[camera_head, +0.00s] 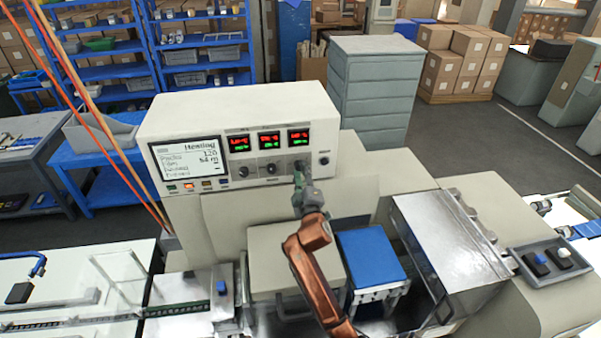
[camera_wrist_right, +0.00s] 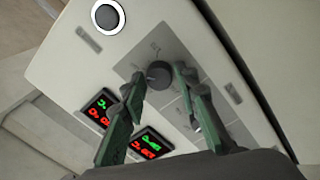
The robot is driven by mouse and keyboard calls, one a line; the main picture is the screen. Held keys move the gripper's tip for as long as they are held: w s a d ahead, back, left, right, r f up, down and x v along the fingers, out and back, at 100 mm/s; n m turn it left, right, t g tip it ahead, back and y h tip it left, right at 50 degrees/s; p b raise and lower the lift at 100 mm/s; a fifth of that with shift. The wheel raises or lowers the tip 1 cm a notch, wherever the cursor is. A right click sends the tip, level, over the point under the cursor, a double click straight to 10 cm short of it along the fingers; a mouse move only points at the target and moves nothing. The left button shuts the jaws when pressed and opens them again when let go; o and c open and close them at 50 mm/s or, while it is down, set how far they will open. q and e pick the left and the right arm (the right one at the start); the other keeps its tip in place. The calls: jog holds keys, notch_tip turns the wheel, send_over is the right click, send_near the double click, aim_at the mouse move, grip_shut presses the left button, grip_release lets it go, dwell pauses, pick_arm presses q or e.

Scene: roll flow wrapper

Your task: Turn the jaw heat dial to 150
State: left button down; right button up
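The beige control box (camera_head: 240,120) carries a row of dials below three lit displays. Two dark dials show left of my gripper, a left one (camera_head: 243,171) and a middle one (camera_head: 271,169). My right gripper (camera_head: 301,170) is at the rightmost dial position and hides it in the head view. In the right wrist view a round dark dial (camera_wrist_right: 158,74) on a grey plate lies between the two green fingertips of my right gripper (camera_wrist_right: 159,79). The fingers are apart, with a narrow gap at the dial's sides; contact cannot be told. The dial labels are too small to read. My left gripper is out of view.
A screen (camera_head: 190,160) headed "Heating" shows 120. The rightmost red and green display (camera_head: 298,138) sits above my gripper. A round button (camera_head: 323,160) is right of it. A blue block (camera_head: 370,255) and a metal cover (camera_head: 450,240) stand below on the right.

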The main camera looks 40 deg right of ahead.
jog(key=shift+o, duration=1.4)
jog(key=v, duration=1.2)
